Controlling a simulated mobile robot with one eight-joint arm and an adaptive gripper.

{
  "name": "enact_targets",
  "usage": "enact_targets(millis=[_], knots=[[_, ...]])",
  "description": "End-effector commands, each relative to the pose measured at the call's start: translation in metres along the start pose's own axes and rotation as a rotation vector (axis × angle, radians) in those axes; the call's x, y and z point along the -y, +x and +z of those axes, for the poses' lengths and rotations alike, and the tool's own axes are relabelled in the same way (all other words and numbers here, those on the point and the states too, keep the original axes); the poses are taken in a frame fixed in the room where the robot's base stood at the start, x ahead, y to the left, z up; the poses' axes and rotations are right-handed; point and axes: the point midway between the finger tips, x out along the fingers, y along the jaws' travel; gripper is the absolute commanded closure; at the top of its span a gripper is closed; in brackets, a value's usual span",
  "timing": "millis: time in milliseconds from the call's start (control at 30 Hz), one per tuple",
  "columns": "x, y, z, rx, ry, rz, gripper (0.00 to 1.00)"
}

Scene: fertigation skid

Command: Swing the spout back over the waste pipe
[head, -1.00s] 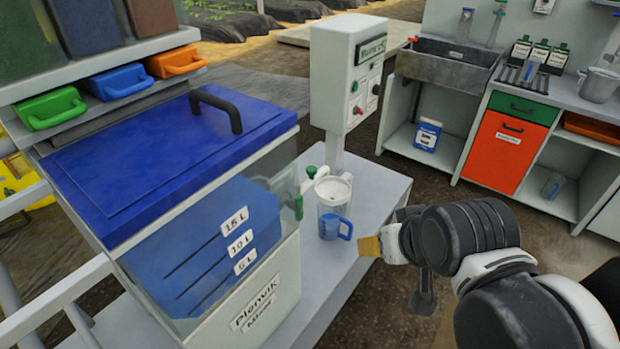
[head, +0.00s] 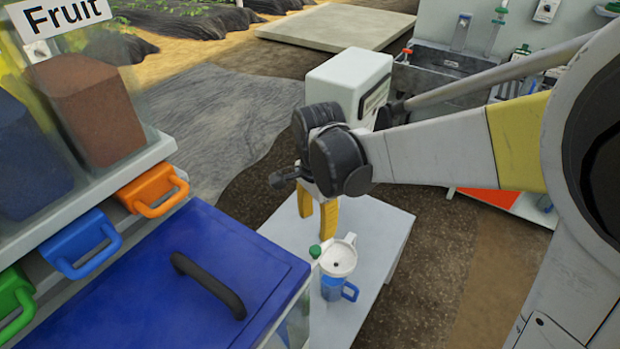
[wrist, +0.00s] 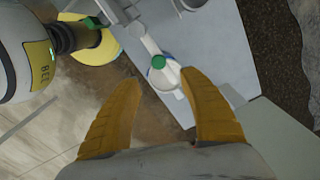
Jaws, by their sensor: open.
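The spout is a small pale fitting with a green knob (head: 315,250), beside the blue mixing tank. In the wrist view its green knob (wrist: 158,62) sits on a pale arm, just beyond my fingertips. My gripper (head: 316,227) is open and empty, with yellow fingers pointing down above the knob and white funnel. In the wrist view, my gripper (wrist: 158,82) has the knob lying between its finger lines, with no contact visible. I cannot make out the waste pipe.
The blue tank lid (head: 190,280) with its black handle fills the lower left. A white control box (head: 345,78) rises behind my gripper. The pale bench (head: 385,225) is clear to the right of the jug.

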Motion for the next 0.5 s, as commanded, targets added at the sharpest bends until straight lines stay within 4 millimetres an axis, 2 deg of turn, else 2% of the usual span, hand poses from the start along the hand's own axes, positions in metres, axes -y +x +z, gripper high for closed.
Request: enact_targets(millis=[167,500], knots=[[0.001,0.021,0.001,0.001,0.012,0.006,0.5],[0.001,0.087,0.001,0.001,0.01,0.004,0.5]])
